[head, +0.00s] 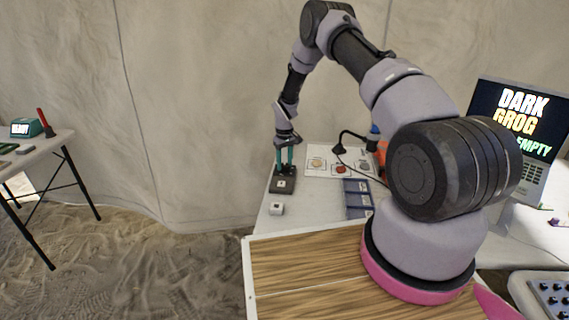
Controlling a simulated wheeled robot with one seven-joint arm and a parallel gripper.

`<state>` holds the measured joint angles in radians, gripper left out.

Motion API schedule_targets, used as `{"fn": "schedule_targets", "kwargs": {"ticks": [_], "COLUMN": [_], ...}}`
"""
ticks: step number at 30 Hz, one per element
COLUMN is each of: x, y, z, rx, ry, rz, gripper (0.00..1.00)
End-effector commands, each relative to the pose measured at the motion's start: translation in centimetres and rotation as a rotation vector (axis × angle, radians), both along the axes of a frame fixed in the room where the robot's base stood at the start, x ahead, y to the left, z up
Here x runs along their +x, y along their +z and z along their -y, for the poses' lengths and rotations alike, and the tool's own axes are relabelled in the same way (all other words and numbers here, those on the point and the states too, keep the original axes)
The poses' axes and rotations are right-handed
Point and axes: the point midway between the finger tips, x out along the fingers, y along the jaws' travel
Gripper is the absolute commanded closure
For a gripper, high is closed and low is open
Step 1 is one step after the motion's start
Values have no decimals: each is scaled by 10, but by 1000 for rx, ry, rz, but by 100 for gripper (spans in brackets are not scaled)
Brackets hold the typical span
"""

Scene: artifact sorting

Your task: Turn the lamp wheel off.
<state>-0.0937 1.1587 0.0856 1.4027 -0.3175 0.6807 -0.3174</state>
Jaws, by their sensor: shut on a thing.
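My gripper (285,157) points straight down at the far left of the white table, with its teal fingers shut on a small part at the top of a dark box (289,186). I take this part to be the lamp wheel; it is too small and too covered by the fingers to show clearly. The dark box lies flat on the table and has a small pale mark on its front. A black lamp (339,148) with a bent arm stands to the right, over a white sheet. I cannot tell whether it is lit.
A blue compartment tray (356,198) and a white sheet (318,156) with round pictures lie to the right. A screen (520,112) reads "DARK GROG EMPTY". Another table (45,150) stands at left, across open sand.

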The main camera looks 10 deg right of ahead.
Motion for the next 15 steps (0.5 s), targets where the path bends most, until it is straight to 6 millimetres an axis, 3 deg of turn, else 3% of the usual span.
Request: {"fn": "schedule_targets", "kwargs": {"ticks": [15], "x": [1], "y": [0], "z": [0], "rx": [0], "ry": [162], "rz": [2], "gripper": [100]}}
